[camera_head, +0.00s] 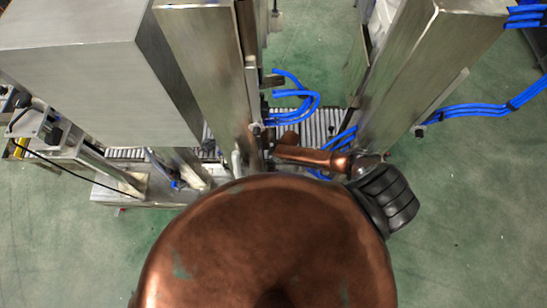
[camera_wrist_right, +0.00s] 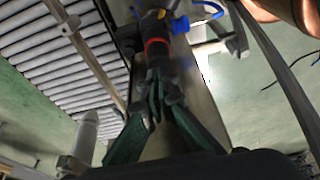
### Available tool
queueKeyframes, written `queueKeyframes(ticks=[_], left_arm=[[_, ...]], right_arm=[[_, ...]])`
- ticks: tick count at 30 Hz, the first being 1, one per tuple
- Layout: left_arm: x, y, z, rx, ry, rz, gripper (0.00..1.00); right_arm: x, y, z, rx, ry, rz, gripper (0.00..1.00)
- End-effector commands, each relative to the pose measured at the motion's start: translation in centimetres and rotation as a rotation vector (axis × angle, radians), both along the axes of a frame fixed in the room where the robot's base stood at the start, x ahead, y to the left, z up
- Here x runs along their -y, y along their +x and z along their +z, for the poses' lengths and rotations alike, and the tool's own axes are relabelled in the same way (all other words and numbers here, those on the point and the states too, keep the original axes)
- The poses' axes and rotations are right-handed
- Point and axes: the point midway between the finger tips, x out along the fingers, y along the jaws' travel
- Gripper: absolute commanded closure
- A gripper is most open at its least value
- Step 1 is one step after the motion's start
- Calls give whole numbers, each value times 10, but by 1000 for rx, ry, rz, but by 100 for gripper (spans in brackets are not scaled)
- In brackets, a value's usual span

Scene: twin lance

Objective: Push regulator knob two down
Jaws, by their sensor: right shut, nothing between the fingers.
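My right gripper (camera_wrist_right: 156,108) is shut and empty in the right wrist view, its green-sided fingers meeting at the tips. Just beyond the fingertips is a dark, upright-looking regulator part with a red ring (camera_wrist_right: 157,44), in line with them; whether they touch cannot be told. I cannot tell which regulator knob this is. In the head view my right arm's copper forearm (camera_head: 318,157) reaches left between the metal columns, and the gripper's fingers and the knobs are too small or hidden to make out. My left gripper is not in view.
A roller conveyor (camera_wrist_right: 55,60) runs left of the fingers. A steel column (camera_head: 205,70) and a second column (camera_head: 425,70) flank the arm. Blue hoses (camera_head: 295,90) hang between them, with more at the right (camera_head: 475,110). A grey cylinder (camera_wrist_right: 86,135) stands beside the left finger.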

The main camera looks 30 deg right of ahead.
Motion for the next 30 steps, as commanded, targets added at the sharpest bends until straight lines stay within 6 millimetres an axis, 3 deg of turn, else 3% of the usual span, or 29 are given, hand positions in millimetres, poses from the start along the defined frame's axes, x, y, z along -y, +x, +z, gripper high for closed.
queueKeyframes(ticks=[30], left_arm=[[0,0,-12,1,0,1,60]], right_arm=[[0,0,-14,0,0,0,100]])
